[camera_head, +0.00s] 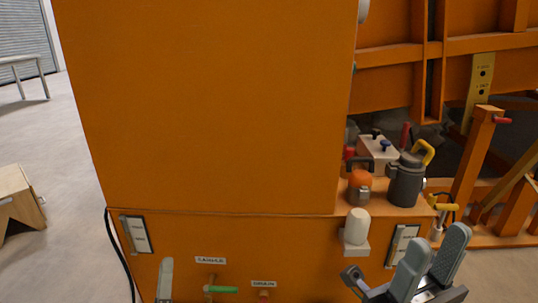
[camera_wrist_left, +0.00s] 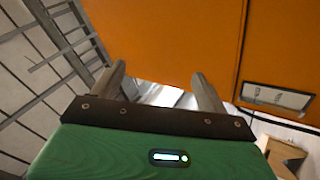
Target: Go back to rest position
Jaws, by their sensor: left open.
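My left gripper (camera_wrist_left: 162,85) is open in the left wrist view, its two grey fingers spread apart with nothing between them. In the head view a single grey finger (camera_head: 165,279) of it shows at the bottom edge, in front of the lower orange panel; the rest is out of frame. My right gripper (camera_head: 431,259) is at the bottom right of the head view. Its two grey fingers point up with a gap between them, and I see nothing held there.
A large orange machine body (camera_head: 210,105) fills the middle. A green-handled valve (camera_head: 221,290) is right of the left finger. A white knob (camera_head: 357,227), an orange-topped fitting (camera_head: 360,183) and a dark canister (camera_head: 405,180) stand near the right gripper. Floor (camera_head: 60,130) is clear at left, beside a wooden box (camera_head: 18,198).

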